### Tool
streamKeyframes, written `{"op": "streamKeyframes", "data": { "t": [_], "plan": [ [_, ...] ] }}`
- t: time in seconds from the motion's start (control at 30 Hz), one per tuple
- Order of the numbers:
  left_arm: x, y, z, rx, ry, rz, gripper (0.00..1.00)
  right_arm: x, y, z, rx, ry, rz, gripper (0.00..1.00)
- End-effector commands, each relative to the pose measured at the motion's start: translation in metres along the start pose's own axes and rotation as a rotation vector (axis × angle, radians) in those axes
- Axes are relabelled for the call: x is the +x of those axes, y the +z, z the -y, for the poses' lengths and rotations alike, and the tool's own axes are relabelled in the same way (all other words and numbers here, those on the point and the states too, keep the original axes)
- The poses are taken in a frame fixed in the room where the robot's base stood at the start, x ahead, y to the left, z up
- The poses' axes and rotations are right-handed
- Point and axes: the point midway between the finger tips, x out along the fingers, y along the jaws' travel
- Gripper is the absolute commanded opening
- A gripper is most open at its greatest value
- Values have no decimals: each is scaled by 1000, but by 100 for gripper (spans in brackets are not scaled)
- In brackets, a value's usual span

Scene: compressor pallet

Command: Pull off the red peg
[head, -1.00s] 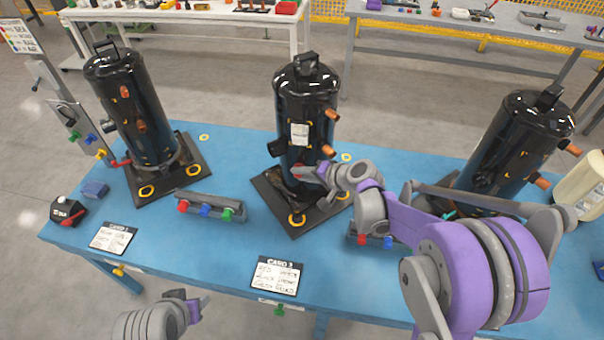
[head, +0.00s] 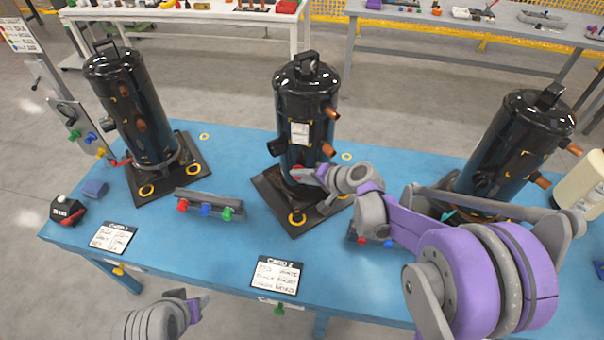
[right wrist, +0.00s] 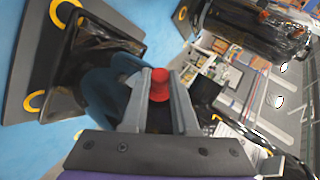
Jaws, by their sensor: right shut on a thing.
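The red peg (right wrist: 160,84) sits between the two grey fingers of my right gripper (right wrist: 160,98) in the right wrist view. In the head view my right gripper (head: 308,174) is shut on the red peg (head: 298,172) at the lower front of the middle black compressor (head: 305,105). The fingers hide part of the peg. I cannot tell whether the peg is still seated. My left gripper (head: 196,304) is low at the bottom edge of the head view, away from the compressors; its finger opening is unclear.
Black compressors stand at left (head: 130,105) and right (head: 510,140) on the blue table (head: 235,250). A grey rack (head: 208,204) holds red, blue and green pegs. Another rack (head: 365,238) sits under my right arm. A card (head: 277,275) lies at the front.

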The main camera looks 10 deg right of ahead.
Motion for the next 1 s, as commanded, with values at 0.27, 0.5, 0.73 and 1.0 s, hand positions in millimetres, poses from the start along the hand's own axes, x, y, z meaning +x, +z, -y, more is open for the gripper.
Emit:
{"op": "streamKeyframes", "data": {
  "t": [0.27, 0.5, 0.73, 1.0],
  "plan": [
    [2, 2, 0, 0, 0, 1, 50, -5, 14, 0, -1, 0, 1, 0],
    [3, 3, 0, 0, 0, 2, 50, -10, 25, 0, -1, 0, 1, 0],
    [3, 3, 0, 0, 0, 3, 50, -14, 36, 0, 0, 0, 1, 0],
    [4, 4, 0, 0, 0, 3, 50, -18, 45, 0, 0, 0, 0, 0]
  ]
}}
